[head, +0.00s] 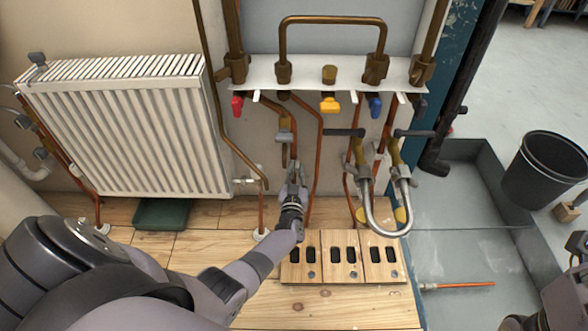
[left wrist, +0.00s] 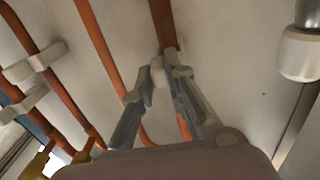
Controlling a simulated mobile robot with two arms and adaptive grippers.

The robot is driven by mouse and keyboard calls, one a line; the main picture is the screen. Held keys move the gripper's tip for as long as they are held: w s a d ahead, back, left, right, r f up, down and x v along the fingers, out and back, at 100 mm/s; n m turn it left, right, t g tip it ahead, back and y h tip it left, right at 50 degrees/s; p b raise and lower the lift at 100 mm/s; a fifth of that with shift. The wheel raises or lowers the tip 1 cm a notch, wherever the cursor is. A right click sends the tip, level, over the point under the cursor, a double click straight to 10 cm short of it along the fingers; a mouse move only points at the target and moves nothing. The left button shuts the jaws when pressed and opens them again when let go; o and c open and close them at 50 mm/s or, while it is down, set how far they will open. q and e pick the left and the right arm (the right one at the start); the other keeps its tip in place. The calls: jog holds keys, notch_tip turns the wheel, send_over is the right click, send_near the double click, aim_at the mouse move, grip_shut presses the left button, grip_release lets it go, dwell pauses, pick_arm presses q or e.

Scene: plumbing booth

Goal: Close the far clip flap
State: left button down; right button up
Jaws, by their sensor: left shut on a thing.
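My left gripper (head: 294,178) reaches up in front of the wall among the copper pipes, below the manifold. In the left wrist view its fingers (left wrist: 156,84) are apart, with a small white pipe clip (left wrist: 157,73) between their tips. The gripper is shut on this clip, which sits at a copper pipe (left wrist: 163,25). The fingers cover part of the clip, so I cannot tell how its flap stands. Two more white clips (left wrist: 37,63) (left wrist: 25,99) sit on pipes at the left of the wrist view. Only grey parts of my right arm show at the head view's right edge.
A white radiator (head: 130,130) hangs at the left. Valves with red (head: 237,106), yellow (head: 330,104) and blue (head: 375,106) handles hang under the white manifold plate (head: 300,72). A slotted wooden block (head: 340,236) lies below the gripper. A black bucket (head: 548,165) stands right.

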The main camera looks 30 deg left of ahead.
pick_arm(q)
jog(key=shift+w+d+r+n+g+y, duration=0.1)
jog(key=shift+w+n+g+y, duration=0.3)
jog(key=shift+y, duration=0.3)
jog(key=c, duration=1.6)
grip_release()
jog(key=shift+s, duration=0.1)
jog(key=v, duration=1.2)
